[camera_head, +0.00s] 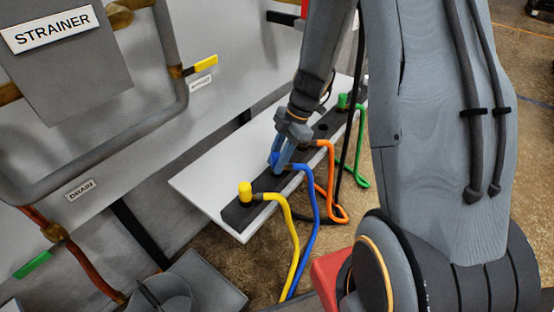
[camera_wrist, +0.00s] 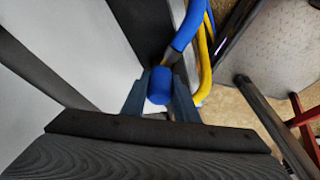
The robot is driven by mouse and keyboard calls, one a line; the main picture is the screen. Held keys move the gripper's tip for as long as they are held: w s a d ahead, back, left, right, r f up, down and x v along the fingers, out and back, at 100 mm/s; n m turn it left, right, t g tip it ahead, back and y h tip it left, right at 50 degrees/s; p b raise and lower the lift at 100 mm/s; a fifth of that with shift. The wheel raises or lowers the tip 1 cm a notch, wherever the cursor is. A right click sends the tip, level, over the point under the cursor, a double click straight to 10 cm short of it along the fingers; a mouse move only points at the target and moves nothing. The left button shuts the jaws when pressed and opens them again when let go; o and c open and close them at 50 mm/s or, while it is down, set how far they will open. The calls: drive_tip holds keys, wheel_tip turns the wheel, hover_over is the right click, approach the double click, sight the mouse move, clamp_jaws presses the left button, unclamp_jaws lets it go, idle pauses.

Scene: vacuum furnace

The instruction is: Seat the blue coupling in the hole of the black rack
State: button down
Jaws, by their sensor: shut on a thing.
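The blue coupling (camera_head: 275,158) is between the fingers of my gripper (camera_head: 281,160), over the black rack (camera_head: 268,183). In the wrist view the coupling (camera_wrist: 160,84) sits between both fingertips (camera_wrist: 159,95), which are shut on it. Its blue hose (camera_head: 311,214) leads off to the right and down. The gripper hides the rack surface around the coupling's lower end, so I cannot tell whether it is in a hole or just above one. The rack (camera_wrist: 143,30) also shows in the wrist view.
A yellow coupling (camera_head: 245,192) stands upright at the rack's near end and a green one (camera_head: 343,101) at its far end. An orange hose (camera_head: 331,172) is just beyond my gripper. The white shelf (camera_head: 208,176) is bare left of the rack. Hoses hang over its right edge.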

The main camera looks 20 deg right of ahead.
drive_tip(key=shift+f, duration=0.15)
drive_tip(key=c, duration=1.3)
unclamp_jaws()
drive_tip(key=p+v, duration=0.1)
drive_tip(key=v, duration=0.7)
drive_tip(key=shift+f, duration=0.1)
drive_tip(key=s+a+r+m+h, duration=0.2)
drive_tip(key=s+a+r+m, duration=0.5)
drive_tip(key=s+a+r, duration=0.3)
drive_tip(key=s+a+r+m+h, duration=0.25)
drive_tip(key=s+r+m, duration=0.55)
drive_tip(key=s, duration=0.4)
drive_tip(key=d+r+m+p, duration=0.4)
drive_tip(key=d+r+p, duration=0.5)
drive_tip(key=p, duration=1)
drive_tip(key=shift+w+d+r+t, duration=0.15)
drive_tip(key=shift+w+r+t, duration=0.05)
drive_tip(key=shift+w+t, duration=0.1)
